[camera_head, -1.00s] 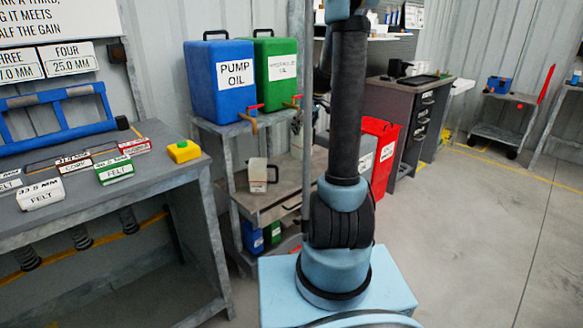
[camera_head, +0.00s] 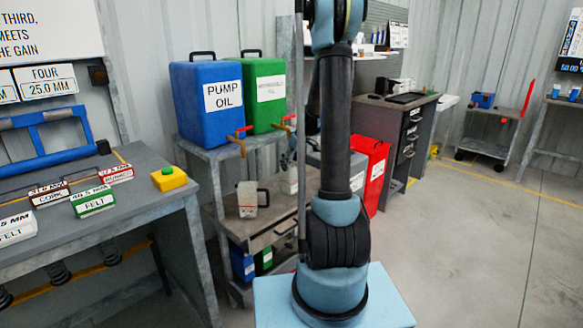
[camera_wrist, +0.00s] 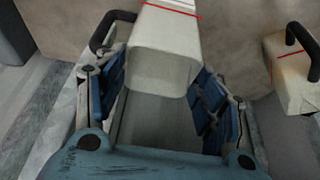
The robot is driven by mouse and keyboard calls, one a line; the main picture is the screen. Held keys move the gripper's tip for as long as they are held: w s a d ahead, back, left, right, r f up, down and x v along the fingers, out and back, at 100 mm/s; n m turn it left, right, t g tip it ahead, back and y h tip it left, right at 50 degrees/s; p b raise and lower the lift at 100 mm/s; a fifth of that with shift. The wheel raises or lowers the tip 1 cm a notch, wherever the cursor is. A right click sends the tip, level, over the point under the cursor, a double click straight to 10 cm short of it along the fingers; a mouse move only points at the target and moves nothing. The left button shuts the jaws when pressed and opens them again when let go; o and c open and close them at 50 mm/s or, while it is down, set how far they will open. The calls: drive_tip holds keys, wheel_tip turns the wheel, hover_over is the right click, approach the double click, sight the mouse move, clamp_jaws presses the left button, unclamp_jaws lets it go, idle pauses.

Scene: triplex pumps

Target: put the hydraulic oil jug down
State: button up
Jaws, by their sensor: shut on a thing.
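My gripper (camera_wrist: 160,100) shows in the wrist view with its two blue-padded fingers either side of a white jug (camera_wrist: 165,55). This is taken as the hydraulic oil jug; its label is not readable, but a red line and a black handle show. Whether its base touches the surface cannot be told. A second white jug (camera_wrist: 292,82) stands to the right, apart from my gripper. In the head view one white jug (camera_head: 247,199) stands on the middle shelf (camera_head: 262,228), and another pale jug (camera_head: 290,181) is partly visible beside my arm.
A blue pump oil container (camera_head: 205,110) and a green container (camera_head: 264,100) with taps stand on the upper shelf. A workbench (camera_head: 140,205) with felt and cork blocks is at the left. A red bin (camera_head: 375,170) is right of my arm. Open floor (camera_head: 480,250) lies to the right.

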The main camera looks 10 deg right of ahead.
drive_tip(key=shift+f, duration=0.8)
drive_tip(key=o, duration=1.6)
drive_tip(key=v, duration=1.2)
drive_tip(key=s+a+r+m, duration=0.1)
drive_tip(key=s+a+r, duration=0.1)
drive_tip(key=s, duration=0.8)
drive_tip(key=s+f+m+h, duration=0.1)
drive_tip(key=s+f+m, duration=0.2)
drive_tip(key=s, duration=1.2)
drive_tip(key=s+f+m+g+h, duration=0.1)
drive_tip(key=s+f+m, duration=0.2)
drive_tip(key=s, duration=1.2)
wheel_tip(320, 180, down, 3)
drive_tip(key=shift+s+a+r+h, duration=0.25)
drive_tip(key=shift+s+a+h, duration=0.05)
drive_tip(key=shift+s+a, duration=0.1)
